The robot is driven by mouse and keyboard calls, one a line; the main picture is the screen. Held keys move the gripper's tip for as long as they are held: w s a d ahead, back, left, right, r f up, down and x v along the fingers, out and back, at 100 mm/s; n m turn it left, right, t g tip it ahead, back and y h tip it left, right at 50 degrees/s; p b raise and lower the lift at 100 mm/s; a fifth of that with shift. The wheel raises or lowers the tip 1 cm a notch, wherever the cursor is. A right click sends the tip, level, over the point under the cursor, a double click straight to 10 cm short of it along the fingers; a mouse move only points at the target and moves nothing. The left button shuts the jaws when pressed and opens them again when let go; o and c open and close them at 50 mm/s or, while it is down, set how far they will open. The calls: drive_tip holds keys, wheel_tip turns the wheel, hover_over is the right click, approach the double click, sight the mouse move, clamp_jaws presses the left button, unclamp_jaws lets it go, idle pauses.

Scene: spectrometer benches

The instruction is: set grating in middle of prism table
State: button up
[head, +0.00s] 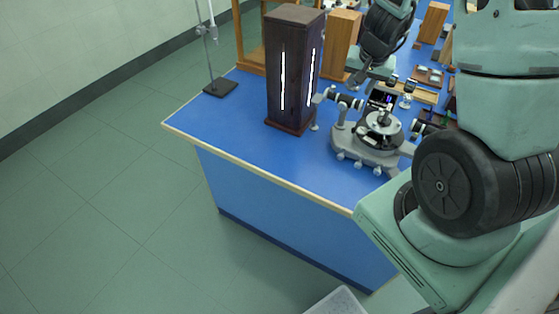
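The spectrometer (368,142) stands near the front edge of the blue bench, with a round dark prism table (381,128) at its middle. A small silver upright part shows at the table's centre; I cannot tell what it is. A small dark plate with violet and blue glints (381,98) shows just behind the prism table. It may be the grating, and I cannot tell what it rests on. A green and black end part of my arm (386,34) hangs over the bench behind the spectrometer. The fingers of my gripper cannot be made out there.
A tall dark lamp box (292,75) with bright slits stands left of the spectrometer. A retort stand (220,87) is at the bench's left edge. Wooden blocks and trays (416,93) crowd the bench behind. The bench's front left (240,120) is bare.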

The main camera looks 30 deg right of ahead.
drive_tip(key=a+r+n+y, duration=0.2)
drive_tip(key=a+r+n, duration=0.15)
drive_tip(key=a, duration=0.95)
drive_tip(key=a+r+n+y, duration=0.2)
drive_tip(key=a+n, duration=0.2)
drive_tip(key=a, duration=0.9)
drive_tip(key=s+a+r+n+g, duration=0.1)
drive_tip(key=s+a+n, duration=0.4)
drive_tip(key=s, duration=0.5)
drive_tip(key=s+a+r+n+g+h, duration=0.1)
drive_tip(key=s+a+r+n+g, duration=0.1)
drive_tip(key=s+a+n, duration=0.3)
drive_tip(key=s+a+r, duration=0.1)
drive_tip(key=s+a, duration=0.3)
drive_tip(key=s, duration=0.1)
drive_tip(key=shift+r, duration=0.35)
wheel_tip(320, 180, down, 8)
drive_tip(key=b, duration=0.7)
drive_tip(key=shift+r, duration=0.25)
